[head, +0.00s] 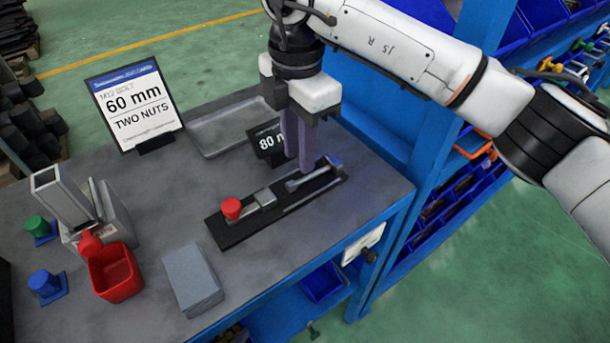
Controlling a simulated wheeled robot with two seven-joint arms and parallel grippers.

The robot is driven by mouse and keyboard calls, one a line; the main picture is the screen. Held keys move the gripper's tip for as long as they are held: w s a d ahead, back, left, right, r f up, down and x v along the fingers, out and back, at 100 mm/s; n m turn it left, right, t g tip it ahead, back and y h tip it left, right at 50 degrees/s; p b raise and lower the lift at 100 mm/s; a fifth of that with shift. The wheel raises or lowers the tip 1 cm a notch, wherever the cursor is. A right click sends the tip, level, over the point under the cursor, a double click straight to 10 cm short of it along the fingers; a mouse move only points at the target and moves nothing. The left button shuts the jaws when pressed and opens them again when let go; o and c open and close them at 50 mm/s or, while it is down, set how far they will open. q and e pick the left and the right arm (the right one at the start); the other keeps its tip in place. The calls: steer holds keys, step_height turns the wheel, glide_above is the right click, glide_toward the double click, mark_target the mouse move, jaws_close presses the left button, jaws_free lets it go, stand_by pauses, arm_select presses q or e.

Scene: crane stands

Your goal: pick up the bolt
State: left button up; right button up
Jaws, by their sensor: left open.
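A silver bolt-like piece (313,178) lies along a long black fixture (232,236) on the grey bench. My right gripper (299,163) comes down from above, with its purple fingers pointing down at this piece. The fingertips are at or just behind its middle, and I cannot tell whether they touch it. The two fingers look close together, and the gap between them is hard to see. My left gripper is not in view.
The fixture carries a red knob (231,208) and a grey block (265,198). A "60 mm, two nuts" sign (133,105), red bin (118,277) and grey block (192,279) are left. Blue rack posts (425,150) rise right.

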mark_target(299, 180)
steer(key=shift+s+a+f+p, duration=0.1)
steer(key=shift+f+p, duration=0.2)
steer(key=shift+f, duration=1.1)
steer(key=shift+s+f+p, duration=0.1)
steer(key=shift+f+p, duration=0.15)
steer(key=shift+f, duration=1.1)
jaws_close()
